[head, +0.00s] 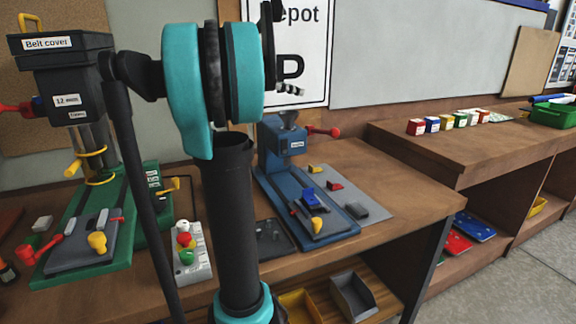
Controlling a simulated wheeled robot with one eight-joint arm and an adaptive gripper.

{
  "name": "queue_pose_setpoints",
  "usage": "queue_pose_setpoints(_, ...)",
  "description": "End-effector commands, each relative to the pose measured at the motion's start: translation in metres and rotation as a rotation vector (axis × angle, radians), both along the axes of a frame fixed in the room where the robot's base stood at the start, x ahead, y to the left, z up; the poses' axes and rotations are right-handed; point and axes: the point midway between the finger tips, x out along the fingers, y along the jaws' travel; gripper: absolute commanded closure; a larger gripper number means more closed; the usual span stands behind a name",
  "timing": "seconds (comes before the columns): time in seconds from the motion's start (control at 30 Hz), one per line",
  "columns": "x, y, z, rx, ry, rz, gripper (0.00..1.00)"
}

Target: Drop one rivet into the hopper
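A blue bench press (285,158) with a red-knobbed lever stands on the brown workbench, right of my arm. I cannot make out a rivet for certain. Small yellow (315,169) and red (334,185) pieces lie on a grey mat beside the press. My arm rises through the middle of the head view and hides part of the bench. My gripper's fingers do not show clearly.
A green-based drill press (72,110) stands at the left, with a button box (192,252) right of it. An open grey bin (353,296) sits on the lower shelf. Coloured boxes (446,122) line the right bench, near a green tray (553,115).

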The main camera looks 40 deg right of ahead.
Motion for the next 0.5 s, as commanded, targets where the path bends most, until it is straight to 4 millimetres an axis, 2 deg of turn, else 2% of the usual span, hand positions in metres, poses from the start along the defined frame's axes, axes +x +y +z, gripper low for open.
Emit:
queue_pose_setpoints(0.17,0.009,0.022,0.007,0.000,0.001,0.004,0.64)
queue_pose_setpoints(0.5,0.032,0.082,0.027,0.000,0.001,0.004,0.64)
